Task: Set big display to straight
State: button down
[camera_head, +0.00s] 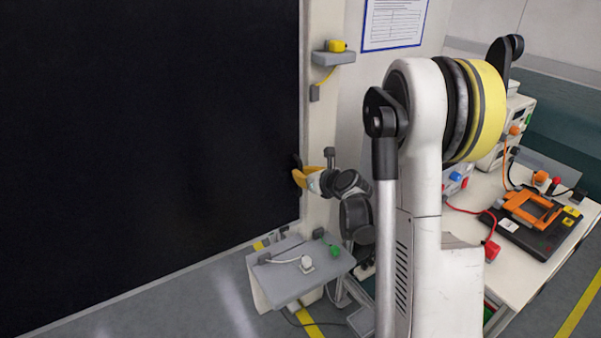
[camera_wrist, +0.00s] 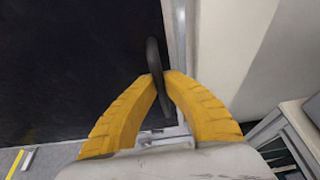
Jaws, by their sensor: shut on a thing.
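The big display (camera_head: 150,150) is a large dark panel filling the left of the head view. Its dark face (camera_wrist: 70,60) also fills the left of the wrist view, with a pale frame along its right edge. A black handle (camera_wrist: 153,62) stands out near that edge. My gripper (camera_head: 300,176) is at the lower right edge of the display, and its yellow fingers (camera_wrist: 160,84) are closed together on the black handle. Part of the handle is hidden between the fingers.
A grey shelf (camera_head: 292,272) with a white and a green plug sits below my gripper. A small bracket with a yellow plug (camera_head: 337,46) is above it. A bench (camera_head: 490,200) at the right carries an orange-framed device (camera_head: 532,212) and cables.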

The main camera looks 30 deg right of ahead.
jog(key=c, duration=1.5)
grip_release()
jog(key=shift+w+a, duration=0.1)
jog(key=shift+o, duration=0.2)
jog(key=v, duration=1.2)
jog(key=shift+r, duration=0.15)
